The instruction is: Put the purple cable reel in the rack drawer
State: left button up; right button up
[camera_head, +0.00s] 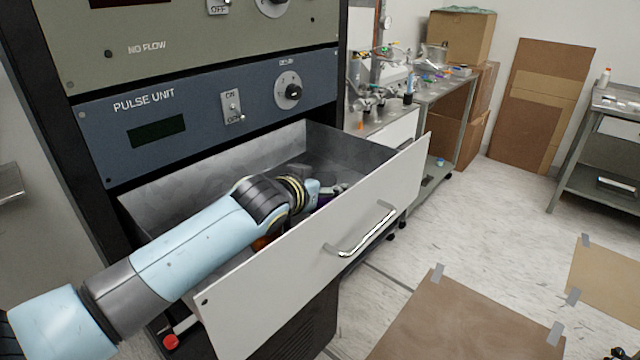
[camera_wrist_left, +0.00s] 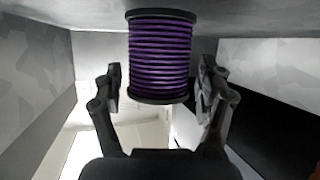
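The rack drawer (camera_head: 375,215) is pulled open below the pulse unit, with a white front and grey metal walls. My left arm reaches over its front into it. The purple cable reel (camera_wrist_left: 161,55) has black end flanges and stands against the drawer floor, which is at the top of the left wrist view. My left gripper (camera_wrist_left: 160,72) is open, with one finger on each side of the reel and a small gap on both sides. In the head view only a bit of purple shows beside the gripper, mostly hidden by the drawer front. My right gripper is not in view.
The drawer's front panel and handle (camera_head: 362,232) stand between me and the inside. A cluttered bench (camera_head: 440,88) and cardboard boxes (camera_head: 462,38) are behind. The floor at right is mostly clear.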

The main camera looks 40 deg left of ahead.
pick_arm(q)
jog(key=shift+r, duration=0.35)
jog(key=shift+r+p, duration=0.55)
jog(key=shift+p, duration=0.05)
jog(key=b+v, duration=0.1)
jog(key=v, duration=1)
jog(key=shift+s+b, duration=0.3)
jog(key=shift+s, duration=0.15)
jog(key=shift+f, duration=0.1)
